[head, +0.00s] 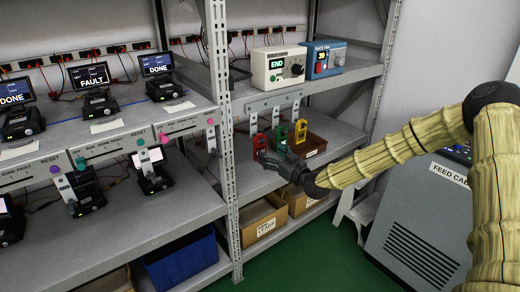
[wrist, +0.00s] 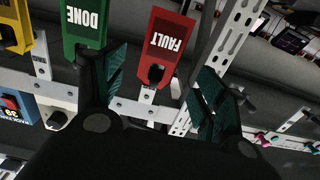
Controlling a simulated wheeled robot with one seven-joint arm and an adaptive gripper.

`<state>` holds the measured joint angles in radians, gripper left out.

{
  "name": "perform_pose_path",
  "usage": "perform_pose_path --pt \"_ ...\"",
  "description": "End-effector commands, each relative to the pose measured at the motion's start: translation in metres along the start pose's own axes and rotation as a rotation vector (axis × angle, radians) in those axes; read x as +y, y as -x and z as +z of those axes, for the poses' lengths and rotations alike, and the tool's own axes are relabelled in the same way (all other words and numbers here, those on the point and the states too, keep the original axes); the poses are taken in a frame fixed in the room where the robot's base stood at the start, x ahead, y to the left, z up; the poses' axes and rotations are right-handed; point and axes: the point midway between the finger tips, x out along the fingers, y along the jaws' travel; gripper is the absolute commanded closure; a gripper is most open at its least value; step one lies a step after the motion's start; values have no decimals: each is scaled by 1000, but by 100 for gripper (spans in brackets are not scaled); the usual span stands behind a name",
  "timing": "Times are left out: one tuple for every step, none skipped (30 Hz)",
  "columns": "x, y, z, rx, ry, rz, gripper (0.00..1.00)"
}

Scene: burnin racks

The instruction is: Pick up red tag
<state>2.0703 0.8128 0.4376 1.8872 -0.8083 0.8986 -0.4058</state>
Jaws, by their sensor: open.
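The red tag (head: 259,140) hangs at the left of a row of tags on the rack in the head view. In the wrist view the red tag (wrist: 168,45) reads FAULT upside down and lies between my open fingers, apart from both. My gripper (head: 272,154) is in front of the tags in the head view, and its green-padded fingers (wrist: 160,85) are spread in the wrist view. The green tag (wrist: 84,25), marked DONE, is close beside the left finger, and I cannot tell whether they touch.
A yellow tag (head: 301,131) hangs right of the green one. A grey bracket rail (wrist: 140,108) carries the tags. A rack post (head: 222,120) stands left of them. Cardboard bins (head: 262,222) sit below, and an END box (head: 279,67) stands above.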

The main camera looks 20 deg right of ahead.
Motion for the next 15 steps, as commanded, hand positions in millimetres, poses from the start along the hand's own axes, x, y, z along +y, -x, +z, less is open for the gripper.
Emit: perform_pose_path --pt "0 -6 0 -2 1 0 29" --pt "0 -10 1 -2 1 0 29" --pt "0 -14 0 -1 1 0 29" --pt "0 -16 0 -1 0 1 29" --pt "0 -18 0 -1 0 0 29" --pt "0 -20 1 -1 0 0 29" --pt "0 -21 1 -1 -1 0 29" --pt "0 -22 1 -2 -1 0 29" --pt "0 -24 1 -2 -1 0 29" --pt "0 -25 2 -2 0 1 29" --pt "0 -27 2 -3 0 1 29" --pt "0 -30 2 -3 0 0 29" --pt "0 -33 2 -3 0 0 29" --pt "-1 -36 3 -3 0 -1 29" --pt "0 -41 4 -3 0 0 29"
